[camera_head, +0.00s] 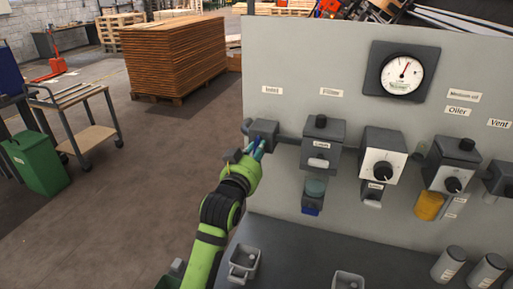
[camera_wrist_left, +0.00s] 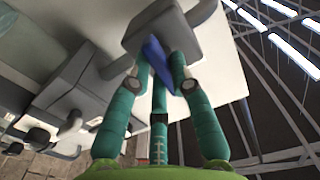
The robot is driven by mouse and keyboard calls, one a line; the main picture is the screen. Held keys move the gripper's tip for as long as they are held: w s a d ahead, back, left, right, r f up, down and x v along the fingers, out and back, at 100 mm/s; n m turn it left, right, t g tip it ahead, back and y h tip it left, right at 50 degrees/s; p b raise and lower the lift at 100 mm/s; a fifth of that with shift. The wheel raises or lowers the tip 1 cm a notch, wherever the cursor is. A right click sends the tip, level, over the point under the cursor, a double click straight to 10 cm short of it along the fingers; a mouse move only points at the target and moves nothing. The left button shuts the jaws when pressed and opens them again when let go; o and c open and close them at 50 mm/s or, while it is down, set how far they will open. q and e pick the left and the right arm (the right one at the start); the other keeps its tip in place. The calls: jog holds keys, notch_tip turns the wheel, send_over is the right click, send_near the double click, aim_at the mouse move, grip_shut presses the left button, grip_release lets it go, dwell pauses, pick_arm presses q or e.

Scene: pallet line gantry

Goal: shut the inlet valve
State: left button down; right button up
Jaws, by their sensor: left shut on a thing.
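The inlet valve (camera_head: 264,131) is a dark grey block on the pipe at the left end of the panel, below a small white label (camera_head: 271,90) that seems to read "Inlet". Its blue lever (camera_wrist_left: 156,56) shows in the left wrist view, in front of the grey valve body (camera_wrist_left: 172,28). My left gripper (camera_head: 257,149), with teal fingers and a green palm, is shut on this lever from below. The fingers hide part of the lever, and I cannot tell its exact angle. My right gripper is in neither view.
A round gauge (camera_head: 403,75) is mounted high on the panel. Right of the valve are a filter unit (camera_head: 321,141), a regulator (camera_head: 381,160) and an oiler (camera_head: 450,166). Grey bins (camera_head: 244,263) and cylinders (camera_head: 447,262) stand on the bench below.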

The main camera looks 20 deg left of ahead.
pick_arm(q)
jog(key=shift+n, duration=0.6)
jog(key=c, duration=1.1)
grip_release()
jog(key=s, duration=1.2)
jog(key=shift+a, duration=0.2)
